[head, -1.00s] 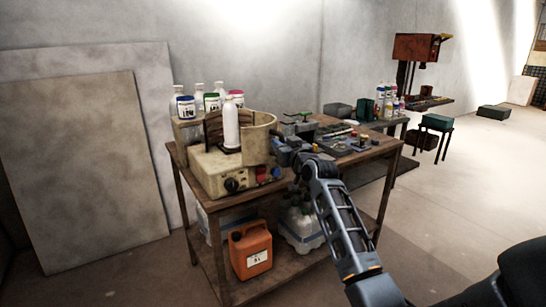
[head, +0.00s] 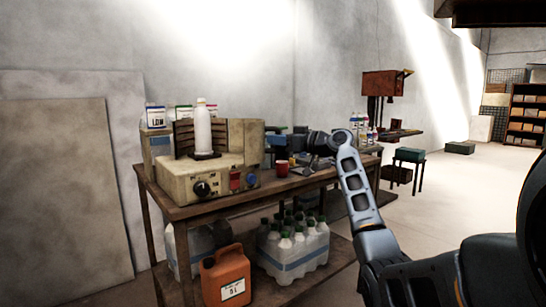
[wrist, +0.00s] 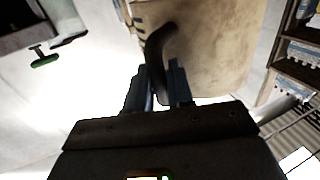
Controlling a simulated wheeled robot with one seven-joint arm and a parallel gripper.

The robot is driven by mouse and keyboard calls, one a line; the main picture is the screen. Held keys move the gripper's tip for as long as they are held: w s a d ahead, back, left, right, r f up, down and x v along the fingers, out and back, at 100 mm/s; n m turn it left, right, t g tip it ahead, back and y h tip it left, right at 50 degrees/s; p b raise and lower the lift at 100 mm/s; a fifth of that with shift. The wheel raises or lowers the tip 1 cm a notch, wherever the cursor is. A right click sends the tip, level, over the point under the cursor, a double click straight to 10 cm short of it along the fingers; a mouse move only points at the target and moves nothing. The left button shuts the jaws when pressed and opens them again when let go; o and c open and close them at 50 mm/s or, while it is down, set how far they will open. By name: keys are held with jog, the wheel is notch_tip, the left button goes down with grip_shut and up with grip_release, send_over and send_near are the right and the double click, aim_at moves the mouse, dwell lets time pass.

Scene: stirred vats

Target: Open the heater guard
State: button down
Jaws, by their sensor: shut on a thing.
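The heater (head: 185,184) is a beige box with a black knob on its front, on the wooden table. A white bottle (head: 203,130) stands upright on its top, before dark slats. The heater guard (head: 244,142) is a beige panel to the right of the bottle; the bottle's front is uncovered. In the wrist view the guard (wrist: 215,45) fills the upper middle, with a dark curved handle (wrist: 158,45). My gripper (wrist: 160,88) is shut on this handle. In the head view my gripper (head: 276,142) is at the guard's right edge, its fingertips hard to make out.
A red mug (head: 282,168) and small items stand right of the heater. An orange canister (head: 226,277) and a pack of bottles (head: 293,246) are below. Open floor lies to the right.

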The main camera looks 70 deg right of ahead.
jog(key=shift+d+f+n+y+b, duration=0.1)
jog(key=shift+d+n+y+b, duration=0.5)
jog(key=shift+d+y+b, duration=0.6)
jog(key=shift+a, duration=0.1)
jog(key=c, duration=1.2)
grip_release()
jog(key=shift+o, duration=0.2)
jog(key=s, duration=0.7)
jog(key=shift+s+a+p, duration=0.3)
jog(key=shift+s+a, duration=0.05)
jog(key=shift+s, duration=0.05)
